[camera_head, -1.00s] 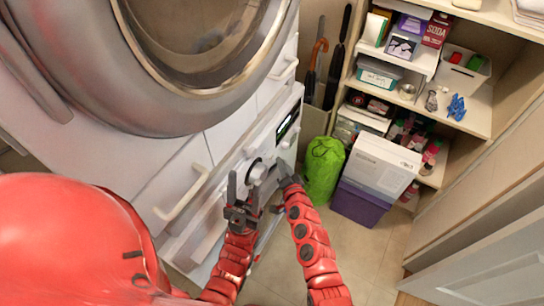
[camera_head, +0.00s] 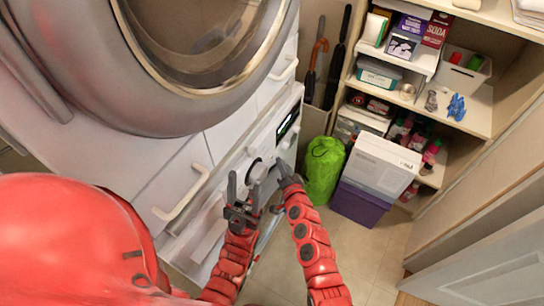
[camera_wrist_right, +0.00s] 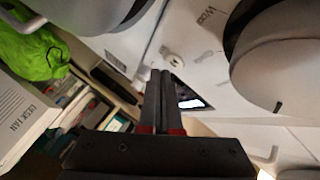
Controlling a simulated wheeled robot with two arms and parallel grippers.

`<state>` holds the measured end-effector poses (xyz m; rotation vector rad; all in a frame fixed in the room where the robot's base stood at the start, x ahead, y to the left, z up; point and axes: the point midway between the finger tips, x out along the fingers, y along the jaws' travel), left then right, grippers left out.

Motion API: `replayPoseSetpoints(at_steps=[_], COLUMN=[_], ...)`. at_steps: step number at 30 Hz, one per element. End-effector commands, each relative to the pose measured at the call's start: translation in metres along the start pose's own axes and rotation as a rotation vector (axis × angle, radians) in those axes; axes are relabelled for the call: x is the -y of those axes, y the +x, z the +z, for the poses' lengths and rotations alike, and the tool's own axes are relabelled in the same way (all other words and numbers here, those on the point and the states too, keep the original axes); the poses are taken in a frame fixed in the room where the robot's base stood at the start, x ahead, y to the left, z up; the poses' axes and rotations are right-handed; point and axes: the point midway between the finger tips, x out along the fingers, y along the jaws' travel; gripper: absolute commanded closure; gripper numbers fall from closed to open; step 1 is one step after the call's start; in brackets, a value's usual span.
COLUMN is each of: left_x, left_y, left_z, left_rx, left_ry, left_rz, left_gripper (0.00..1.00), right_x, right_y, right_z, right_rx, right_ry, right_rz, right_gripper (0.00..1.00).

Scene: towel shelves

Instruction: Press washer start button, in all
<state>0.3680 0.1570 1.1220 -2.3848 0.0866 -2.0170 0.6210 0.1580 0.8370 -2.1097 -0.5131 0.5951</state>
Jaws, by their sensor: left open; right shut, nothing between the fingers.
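The white washer's control panel (camera_head: 270,143) runs diagonally below the big round door. It has a round dial (camera_head: 257,171) and a dark lit display (camera_head: 287,122). My right gripper (camera_head: 281,167) is shut and empty, its tips close to the panel beside the dial; contact cannot be told. In the right wrist view its closed fingers (camera_wrist_right: 160,88) point at the white front, beside the lit display (camera_wrist_right: 190,103) and below a small round control (camera_wrist_right: 172,58). My left gripper (camera_head: 243,187) is open and empty, in front of the panel left of the dial.
The large round door (camera_head: 205,55) bulges out above the panel. A green bag (camera_head: 323,168) and a white box (camera_head: 381,167) on a purple bin (camera_head: 360,204) stand to the right. Stocked shelves (camera_head: 480,115) are behind them. The floor (camera_head: 375,245) in front is clear.

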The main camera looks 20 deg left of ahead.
Motion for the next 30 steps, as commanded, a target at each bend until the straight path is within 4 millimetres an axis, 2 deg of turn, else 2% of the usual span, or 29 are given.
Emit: replayPoseSetpoints(at_steps=[30], left_x=[-0.0001], left_y=[-0.0019], left_z=[0.0003], left_rx=[0.0], left_ry=[0.0], left_rz=[0.0], left_gripper=[0.5], right_x=[0.0055], right_y=[0.0078], right_z=[0.0058], right_rx=[0.0], right_ry=[0.001], right_rz=[0.001], right_gripper=[1.0])
